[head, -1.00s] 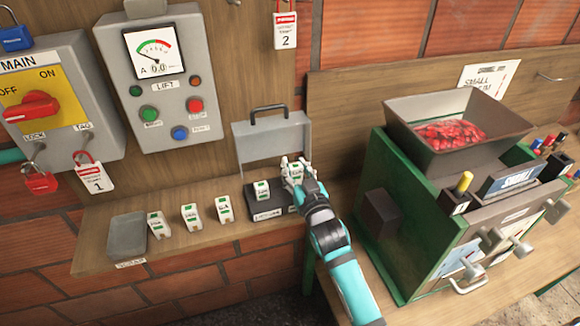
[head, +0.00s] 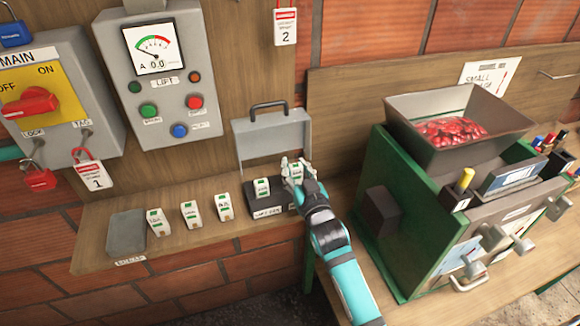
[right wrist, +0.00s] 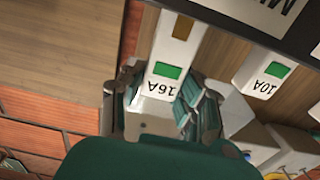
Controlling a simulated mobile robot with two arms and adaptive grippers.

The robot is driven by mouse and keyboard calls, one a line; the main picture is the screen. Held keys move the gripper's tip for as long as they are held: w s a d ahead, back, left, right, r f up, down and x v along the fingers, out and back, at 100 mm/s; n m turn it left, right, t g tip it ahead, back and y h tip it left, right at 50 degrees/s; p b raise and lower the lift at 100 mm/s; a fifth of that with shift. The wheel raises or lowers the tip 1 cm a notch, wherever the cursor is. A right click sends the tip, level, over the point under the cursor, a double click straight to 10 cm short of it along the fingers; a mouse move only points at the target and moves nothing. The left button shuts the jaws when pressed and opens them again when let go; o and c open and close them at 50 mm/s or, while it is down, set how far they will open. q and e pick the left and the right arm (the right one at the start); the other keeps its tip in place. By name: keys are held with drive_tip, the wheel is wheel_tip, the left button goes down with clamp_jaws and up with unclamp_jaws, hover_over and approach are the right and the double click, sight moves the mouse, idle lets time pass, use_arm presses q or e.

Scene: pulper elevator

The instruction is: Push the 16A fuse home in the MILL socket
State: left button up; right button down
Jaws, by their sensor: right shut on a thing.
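My right gripper (head: 295,172) is shut on the white 16A fuse (head: 297,171) at the right-hand place of the black fuse base (head: 256,205). In the right wrist view the 16A fuse (right wrist: 167,78), with its green patch, is between the fingers (right wrist: 160,105). Part of a label starting "MI" (right wrist: 272,12), upside down, shows on a black part there. The MILL socket's contacts are hidden, so I cannot tell how deep the fuse sits. Another white fuse (head: 263,188) stands in the left-hand place. My left gripper is not in view.
The raised grey lid (head: 272,137) stands behind the base. Several loose fuses (head: 191,213) and a grey tray (head: 127,233) are on the shelf to the left. The green pulper (head: 375,170) is close on the right. The meter box (head: 165,85) is on the wall.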

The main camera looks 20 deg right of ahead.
drive_tip(key=shift+f+b, duration=0.65)
drive_tip(key=shift+f, duration=0.7)
idle(1.5)
idle(0.3)
drive_tip(key=c, duration=0.9)
unclamp_jaws()
drive_tip(key=s, duration=0.5)
drive_tip(key=s+a, duration=0.1)
drive_tip(key=s, duration=0.1)
drive_tip(key=shift+s, duration=0.3)
